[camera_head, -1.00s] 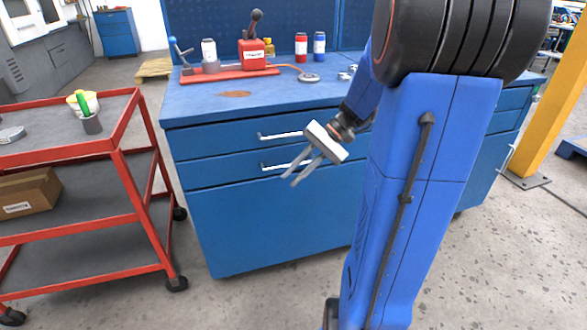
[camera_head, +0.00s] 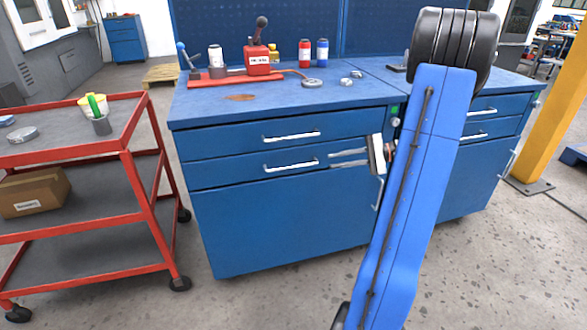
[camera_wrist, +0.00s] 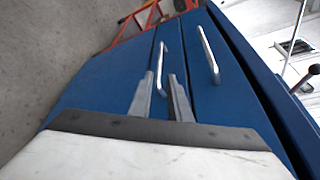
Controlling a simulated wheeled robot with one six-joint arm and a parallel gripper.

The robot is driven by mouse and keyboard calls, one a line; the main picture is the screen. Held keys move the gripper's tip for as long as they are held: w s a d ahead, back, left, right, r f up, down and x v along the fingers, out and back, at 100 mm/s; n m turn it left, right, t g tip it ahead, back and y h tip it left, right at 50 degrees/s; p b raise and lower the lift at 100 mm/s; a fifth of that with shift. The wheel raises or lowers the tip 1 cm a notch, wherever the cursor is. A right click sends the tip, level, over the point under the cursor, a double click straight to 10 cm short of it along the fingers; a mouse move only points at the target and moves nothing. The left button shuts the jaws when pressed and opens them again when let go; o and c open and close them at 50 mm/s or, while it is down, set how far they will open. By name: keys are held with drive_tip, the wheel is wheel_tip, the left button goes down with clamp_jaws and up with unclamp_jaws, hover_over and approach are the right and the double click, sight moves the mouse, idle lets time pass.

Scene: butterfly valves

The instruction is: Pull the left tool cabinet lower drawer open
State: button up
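The left tool cabinet (camera_head: 270,225) is blue with two stacked drawers, both shut. The lower drawer (camera_head: 225,173) has a silver bar handle (camera_head: 291,165). My gripper (camera_head: 331,160) is just right of that handle, its fingers pointing left along the drawer front. In the wrist view the two fingers (camera_wrist: 160,75) are apart, with the near end of the lower handle (camera_wrist: 162,58) in line with the gap between them. I cannot tell whether they touch it. The upper drawer handle (camera_wrist: 208,55) lies to the right of the fingers there.
The upper drawer handle (camera_head: 291,136) is just above. A red trolley (camera_head: 150,205) stands left of the cabinet, with a cardboard box (camera_head: 35,192) on it. The benchtop (camera_head: 330,96) holds a red tool (camera_head: 259,61) and bottles. Floor in front is clear.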

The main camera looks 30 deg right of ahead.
sight(298, 167)
drive_tip(key=x, duration=1.5)
drive_tip(key=shift+w+a+f, duration=0.15)
drive_tip(key=shift+a, duration=0.1)
clamp_jaws()
